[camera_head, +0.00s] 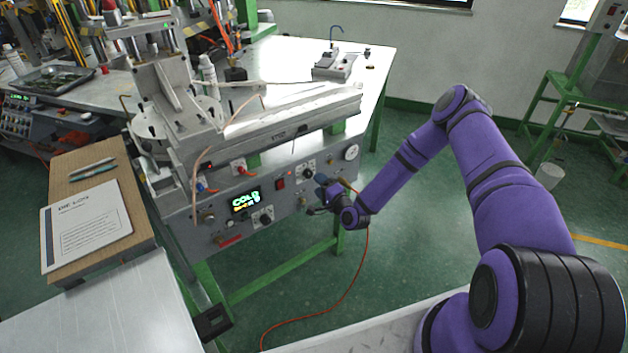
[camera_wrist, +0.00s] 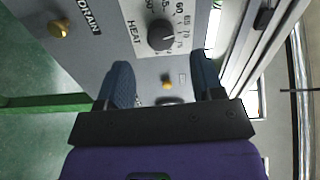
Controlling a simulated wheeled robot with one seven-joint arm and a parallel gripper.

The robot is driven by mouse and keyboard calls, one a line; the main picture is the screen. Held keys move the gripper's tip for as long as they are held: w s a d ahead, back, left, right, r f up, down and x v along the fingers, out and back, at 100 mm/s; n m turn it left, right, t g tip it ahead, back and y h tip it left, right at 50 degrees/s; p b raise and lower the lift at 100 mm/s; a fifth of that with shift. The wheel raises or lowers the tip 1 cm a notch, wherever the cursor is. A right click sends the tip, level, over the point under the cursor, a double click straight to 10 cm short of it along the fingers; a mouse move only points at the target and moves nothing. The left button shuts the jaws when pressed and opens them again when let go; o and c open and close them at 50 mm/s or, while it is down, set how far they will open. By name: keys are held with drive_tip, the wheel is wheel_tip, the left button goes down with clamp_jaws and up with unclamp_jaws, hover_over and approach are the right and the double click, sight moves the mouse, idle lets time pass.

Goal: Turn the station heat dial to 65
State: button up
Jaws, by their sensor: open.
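The heat dial is a black round knob (camera_wrist: 162,36) on a white scale plate with numbers around 60 to 70, beside the word HEAT in the wrist view. In the head view the dial (camera_head: 308,174) is on the grey front panel of the station, just left of and above my gripper (camera_head: 318,200). In the wrist view my gripper (camera_wrist: 163,72) is open, with its two dark blue fingers apart and nothing between them at the tips. The dial appears beyond the fingertips, between their lines, and seems untouched. I cannot read the pointer's setting.
The panel carries a lit display reading COLD (camera_head: 246,200), a red switch (camera_head: 280,184), another black knob (camera_head: 263,218) and a gauge (camera_head: 351,152). Brass knobs (camera_wrist: 60,28) (camera_wrist: 167,86) are near the dial. A red cable (camera_head: 345,300) hangs below my gripper.

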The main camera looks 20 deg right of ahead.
drive_tip(key=v, duration=0.6)
drive_tip(key=shift+w+r, duration=0.1)
drive_tip(key=shift+w, duration=0.05)
drive_tip(key=w+d+r+n+g+h, duration=0.15)
drive_tip(key=r+n+g, duration=0.35)
drive_tip(key=r, duration=0.8)
drive_tip(key=d+r+n+g+h, duration=0.15)
drive_tip(key=r+n, duration=0.45)
drive_tip(key=r, duration=0.6)
drive_tip(key=s+d+r+n+g+h, duration=0.1)
drive_tip(key=s+r+h, duration=0.1)
drive_tip(key=s+r, duration=0.45)
drive_tip(key=s+d+r+g+h, duration=0.15)
drive_tip(key=s+r, duration=0.25)
drive_tip(key=r, duration=0.6)
drive_tip(key=s+r+g, duration=0.1)
drive_tip(key=s+r, duration=0.2)
drive_tip(key=s, duration=0.6)
drive_tip(key=s+a+r+n+g, duration=0.1)
drive_tip(key=s+r, duration=0.3)
drive_tip(key=s, duration=0.6)
drive_tip(key=s+a+r, duration=0.1)
drive_tip(key=s+r, duration=0.3)
drive_tip(key=s, duration=0.6)
drive_tip(key=shift+a+r+g+y, duration=0.15)
drive_tip(key=shift+r+g+y, duration=0.1)
drive_tip(key=shift+g+y, duration=0.15)
